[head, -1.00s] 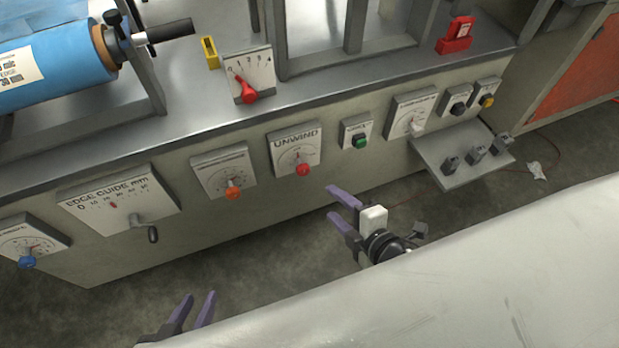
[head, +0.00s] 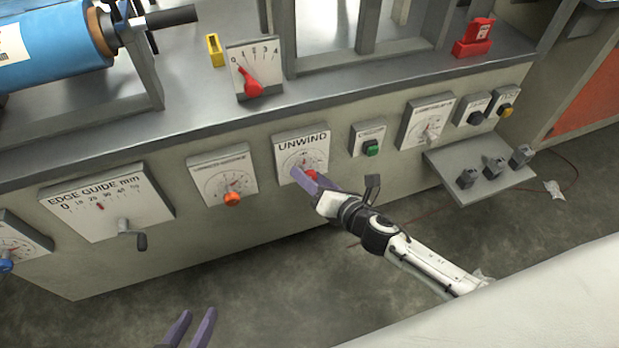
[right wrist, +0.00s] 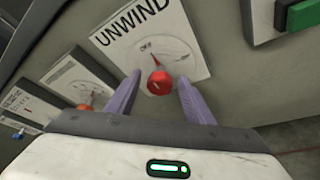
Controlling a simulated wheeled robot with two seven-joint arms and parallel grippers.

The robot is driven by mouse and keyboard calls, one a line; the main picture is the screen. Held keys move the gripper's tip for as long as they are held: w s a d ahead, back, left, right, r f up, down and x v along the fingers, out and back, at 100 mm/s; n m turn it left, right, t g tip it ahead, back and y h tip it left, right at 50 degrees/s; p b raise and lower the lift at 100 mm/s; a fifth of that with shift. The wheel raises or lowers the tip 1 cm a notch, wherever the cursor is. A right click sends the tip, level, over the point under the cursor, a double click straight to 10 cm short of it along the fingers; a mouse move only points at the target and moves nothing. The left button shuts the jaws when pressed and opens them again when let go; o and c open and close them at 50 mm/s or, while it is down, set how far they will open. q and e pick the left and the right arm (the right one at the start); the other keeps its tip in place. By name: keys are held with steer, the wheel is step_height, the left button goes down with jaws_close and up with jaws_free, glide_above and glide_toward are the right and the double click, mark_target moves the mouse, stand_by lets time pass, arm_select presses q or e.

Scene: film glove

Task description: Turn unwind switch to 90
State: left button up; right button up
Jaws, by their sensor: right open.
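The unwind switch is a red knob (head: 310,175) on a white dial plate labelled UNWIND (head: 301,144), on the machine's front panel. In the right wrist view the red knob (right wrist: 160,80) shows between the purple fingers, its pointer tilted up and slightly left on the plate (right wrist: 155,40). My right gripper (head: 303,180) is at the knob, its fingers open on either side; I cannot tell whether either touches it. In the head view the fingers partly cover the knob and the lower dial. My left gripper (head: 192,328) is low at the bottom edge, with its two fingers apart and empty.
An orange knob (head: 232,199) on another dial plate is to the left, and a green button (head: 371,147) is to the right. The edge guide plate (head: 106,203) has a protruding crank. A small shelf (head: 480,178) juts out at the right.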

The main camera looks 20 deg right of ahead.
steer(key=shift+w+f, duration=0.1)
steer(key=shift+w, duration=0.2)
steer(key=shift+a, duration=0.1)
steer(key=c, duration=1)
steer(key=shift+c, duration=0.2)
